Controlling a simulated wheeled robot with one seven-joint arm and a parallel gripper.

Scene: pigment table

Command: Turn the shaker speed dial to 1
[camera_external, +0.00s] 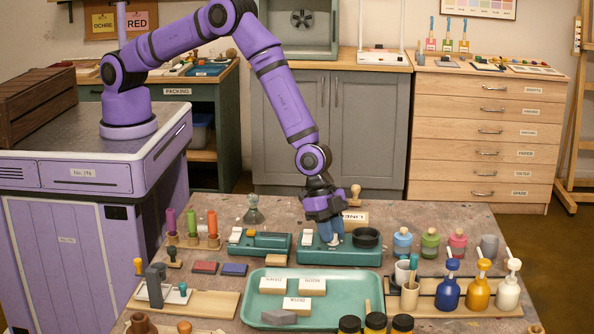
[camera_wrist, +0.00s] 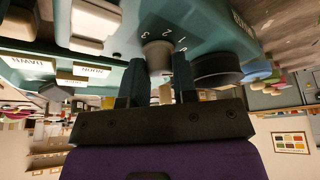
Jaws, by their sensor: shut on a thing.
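The shaker (camera_external: 350,257) is a teal box on the table with a black round holder (camera_external: 366,238) at its right end and a white switch at its left. In the wrist view the grey speed dial (camera_wrist: 157,55) sits on the teal body, with small number marks beside it; 3, 2 and 1 seem readable. My gripper (camera_external: 333,232) points down over the shaker, and its fingers also show in the wrist view (camera_wrist: 158,78), shut on the dial from both sides. The dial's pointer is not visible, so I cannot tell its setting.
A second teal device (camera_external: 259,243) stands just left of the shaker. A teal tray (camera_external: 256,299) with labelled white blocks lies in front. Colored jars (camera_external: 402,241) and pump bottles (camera_external: 448,290) stand to the right. A wooden-handled stamp (camera_external: 355,195) stands behind.

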